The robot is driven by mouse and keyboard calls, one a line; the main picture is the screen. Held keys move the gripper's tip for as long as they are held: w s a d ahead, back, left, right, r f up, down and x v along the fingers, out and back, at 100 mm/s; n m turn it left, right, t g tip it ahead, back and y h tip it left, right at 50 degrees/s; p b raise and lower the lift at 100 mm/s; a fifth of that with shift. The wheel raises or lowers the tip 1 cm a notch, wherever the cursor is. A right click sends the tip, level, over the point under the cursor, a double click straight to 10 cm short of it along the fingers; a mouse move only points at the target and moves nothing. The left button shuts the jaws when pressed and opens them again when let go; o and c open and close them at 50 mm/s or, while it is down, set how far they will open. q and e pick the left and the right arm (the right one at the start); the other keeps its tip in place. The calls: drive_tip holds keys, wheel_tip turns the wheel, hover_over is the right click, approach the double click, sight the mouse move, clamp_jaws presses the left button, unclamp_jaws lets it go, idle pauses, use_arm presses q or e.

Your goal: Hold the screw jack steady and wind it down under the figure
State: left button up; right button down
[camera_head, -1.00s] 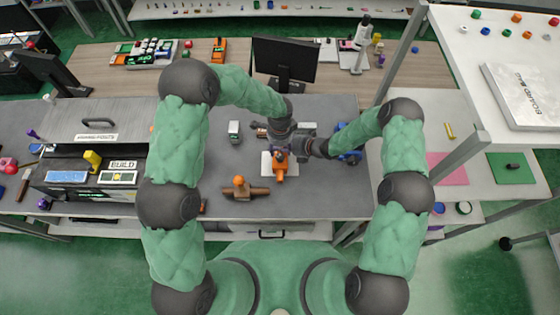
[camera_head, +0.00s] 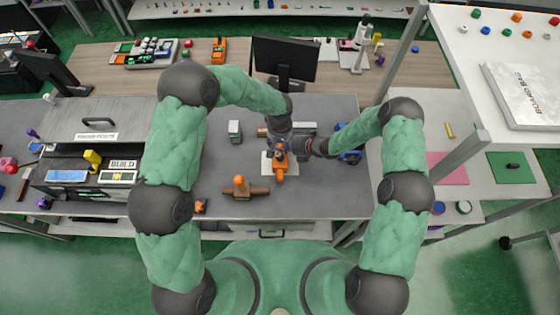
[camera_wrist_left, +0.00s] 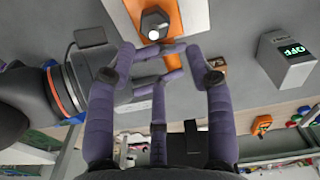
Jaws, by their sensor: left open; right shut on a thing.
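The orange screw jack (camera_head: 280,172) stands on a white plate (camera_head: 266,163) on the grey bench. In the left wrist view its orange body (camera_wrist_left: 180,15) shows with a dark, pale-faced hex screw end (camera_wrist_left: 155,22). My left gripper (camera_head: 280,152) is over the far end of the jack. In the wrist view its purple fingers (camera_wrist_left: 165,52) are apart, close to the screw end; contact cannot be told. My right gripper (camera_head: 303,147) comes in from the right and is shut on the jack; its fingertips are largely hidden. I cannot identify the figure for certain.
A small box (camera_head: 234,131) stands left of the jack; in the wrist view a box (camera_wrist_left: 287,60) reads OFF in green. A wooden piece with an orange knob (camera_head: 240,183) lies front left. A monitor (camera_head: 284,60) stands behind. Bare bench lies front right.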

sight(280, 156)
use_arm(q)
drive_tip(key=n, duration=0.3)
drive_tip(key=s+f+n, duration=0.1)
drive_tip(key=n, duration=0.4)
drive_tip(key=s+n, duration=0.1)
drive_tip(key=n, duration=0.1)
drive_tip(key=shift+f+g, duration=0.3)
drive_tip(key=shift+f, duration=2.6)
